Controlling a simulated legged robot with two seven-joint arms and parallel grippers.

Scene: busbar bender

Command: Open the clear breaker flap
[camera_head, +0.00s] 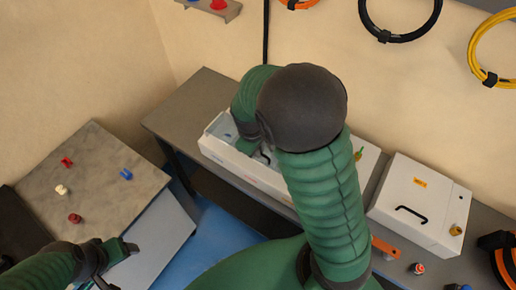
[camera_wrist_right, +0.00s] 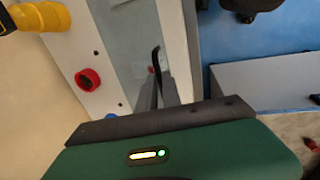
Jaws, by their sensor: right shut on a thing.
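The white breaker panel (camera_head: 213,148) lies on the grey bench, partly hidden behind my right arm. Its clear flap (camera_wrist_right: 125,30) shows as a greyish see-through strip in the wrist view. A black handle (camera_wrist_right: 156,58) stands at the flap's side; it also shows in the head view (camera_head: 265,155). My right gripper (camera_wrist_right: 166,92) is shut, with the handle between its narrow fingers. How far the flap is raised cannot be told. My left gripper (camera_head: 118,262) is low at the left, away from the panel; its finger gap is unclear.
A red knob (camera_wrist_right: 88,80) and a yellow knob (camera_wrist_right: 42,17) sit on the panel beside the flap. A white box with a black handle (camera_head: 420,205) stands to the right. A grey table (camera_head: 95,180) with several small coloured parts is at the left.

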